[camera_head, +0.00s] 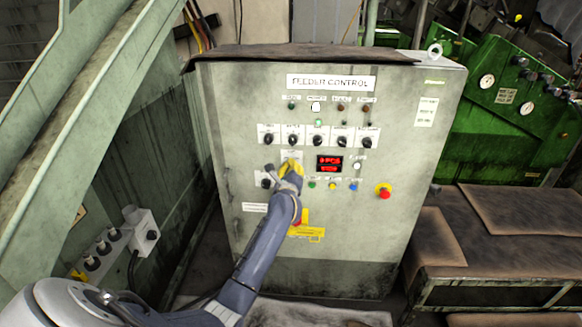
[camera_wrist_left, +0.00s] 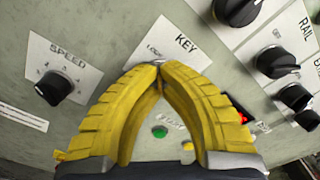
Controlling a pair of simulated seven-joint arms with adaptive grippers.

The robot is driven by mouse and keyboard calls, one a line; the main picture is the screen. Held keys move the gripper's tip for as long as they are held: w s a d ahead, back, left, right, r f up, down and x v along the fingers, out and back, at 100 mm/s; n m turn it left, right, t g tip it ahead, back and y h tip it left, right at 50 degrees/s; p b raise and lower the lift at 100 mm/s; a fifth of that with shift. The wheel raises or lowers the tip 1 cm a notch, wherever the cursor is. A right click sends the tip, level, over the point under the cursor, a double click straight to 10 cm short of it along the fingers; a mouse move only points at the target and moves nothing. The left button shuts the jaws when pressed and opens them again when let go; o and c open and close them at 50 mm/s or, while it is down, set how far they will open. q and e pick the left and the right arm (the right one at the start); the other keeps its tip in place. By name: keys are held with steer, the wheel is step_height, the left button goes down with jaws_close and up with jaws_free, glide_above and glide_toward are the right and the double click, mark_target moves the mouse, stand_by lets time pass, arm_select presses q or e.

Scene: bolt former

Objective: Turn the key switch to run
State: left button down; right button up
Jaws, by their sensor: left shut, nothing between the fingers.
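The key switch sits under the white KEY label (camera_wrist_left: 186,42) in the left wrist view. My left gripper (camera_wrist_left: 158,68) has yellow ribbed fingers that meet at the tips, right at the label's lower edge. The tips cover most of the switch, so its position and the key are hidden; only a bit of grey metal shows above them. I cannot tell whether the tips touch it. In the head view my left gripper (camera_head: 291,166) is at the panel, left of the red display. My right gripper is not in view.
The feeder control cabinet (camera_head: 400,150) has a row of black knobs above. The SPEED knob (camera_wrist_left: 53,88) is left of my fingers; a green button (camera_wrist_left: 159,132) is below. The red display (camera_head: 329,164) and red emergency button (camera_head: 384,191) are to the right.

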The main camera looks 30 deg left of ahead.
arm_select(q)
steer(key=shift+m, duration=0.3)
steer(key=m, duration=1.3)
steer(key=shift+m, duration=2.1)
steer(key=c, duration=2.1)
jaws_free()
steer(key=o, duration=0.5)
steer(key=shift+c, duration=0.2)
